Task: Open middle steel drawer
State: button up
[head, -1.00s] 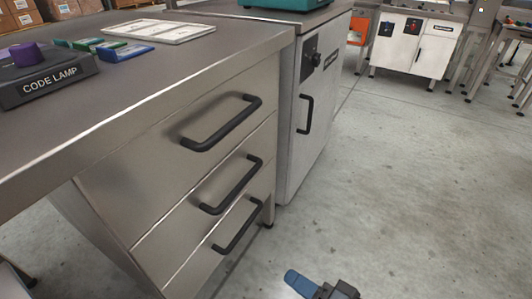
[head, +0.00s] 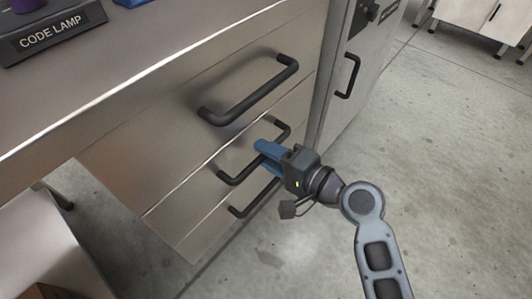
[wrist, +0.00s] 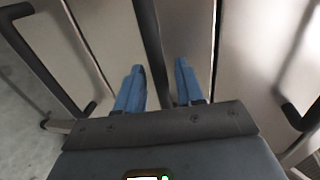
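The middle steel drawer (head: 190,198) is shut, its front flush with the drawers above and below. Its black bar handle (head: 236,177) is partly hidden behind my gripper (head: 264,155). My gripper's two blue fingers are open, one on each side of this handle. In the wrist view the handle bar (wrist: 150,40) runs between the open fingers (wrist: 158,72), with gaps visible on both sides. I cannot tell whether either finger touches it.
The top drawer handle (head: 250,92) is just above my gripper, and the bottom handle (head: 240,208) just below. A white cabinet (head: 345,110) with a black handle stands to the right. A code lamp sign (head: 55,35) sits on the worktop. The concrete floor (head: 450,160) at right is clear.

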jog(key=shift+w+a+f, duration=0.1)
jog(key=shift+w+a, duration=0.15)
jog(key=shift+a, duration=0.15)
jog(key=shift+c, duration=0.2)
grip_shut()
